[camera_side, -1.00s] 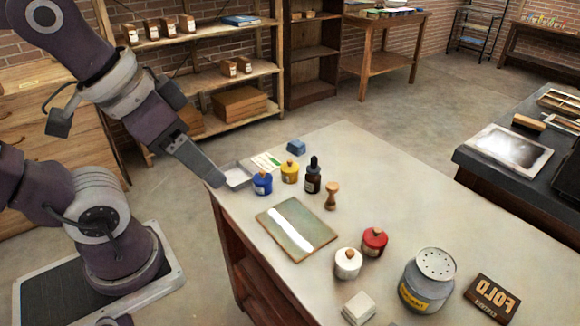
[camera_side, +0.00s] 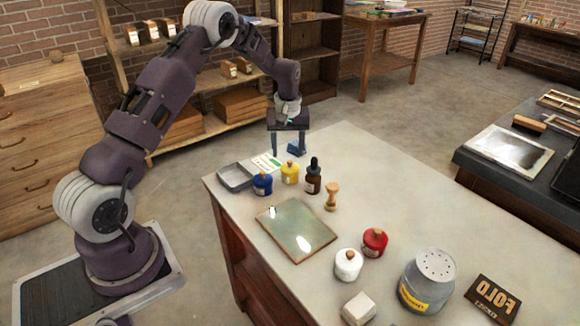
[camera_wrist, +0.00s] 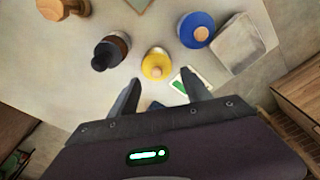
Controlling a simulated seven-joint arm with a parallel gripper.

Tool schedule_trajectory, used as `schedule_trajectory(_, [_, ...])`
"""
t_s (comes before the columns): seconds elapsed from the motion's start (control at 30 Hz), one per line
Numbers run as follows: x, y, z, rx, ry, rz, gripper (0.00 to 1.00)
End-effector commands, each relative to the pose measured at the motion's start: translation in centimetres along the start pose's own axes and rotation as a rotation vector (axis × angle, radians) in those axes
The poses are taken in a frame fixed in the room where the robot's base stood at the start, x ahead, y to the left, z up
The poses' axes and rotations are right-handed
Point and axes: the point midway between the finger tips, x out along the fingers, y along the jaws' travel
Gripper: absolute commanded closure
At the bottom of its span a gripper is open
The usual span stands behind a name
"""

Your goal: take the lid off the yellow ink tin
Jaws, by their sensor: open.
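The yellow ink tin (camera_side: 290,173) stands upright on the pale table between the blue tin and a dark dropper bottle. Its lid, with a wooden knob, is on it. In the wrist view the yellow lid (camera_wrist: 156,64) shows from above, just beyond my fingertips. My gripper (camera_side: 289,153) points down behind the tin, above the far end of the table. It also shows in the wrist view (camera_wrist: 160,84), with its two fingers apart and nothing between them.
The blue tin (camera_side: 262,184) and dropper bottle (camera_side: 313,177) stand close on either side. A grey tray (camera_side: 235,178), a card (camera_side: 266,161) and a blue block (camera_side: 297,147) are near. Red and white tins stand farther off.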

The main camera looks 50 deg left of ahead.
Motion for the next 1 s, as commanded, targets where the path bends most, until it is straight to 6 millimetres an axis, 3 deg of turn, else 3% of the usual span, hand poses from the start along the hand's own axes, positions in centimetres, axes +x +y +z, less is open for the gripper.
schedule_trajectory(0.2, [4.0,0.6,-0.1,0.003,-0.002,-0.002,0.44])
schedule_trajectory(0.47, [4.7,0.7,-0.1,0.004,0.000,0.000,0.44])
schedule_trajectory(0.5, [4.7,0.7,-0.1,0.004,0.000,0.000,0.45])
schedule_trajectory(0.77, [4.7,0.7,-0.1,0.004,0.000,0.000,0.97])
schedule_trajectory(1.0, [4.8,0.7,0.0,0.005,-0.002,-0.001,1.00])
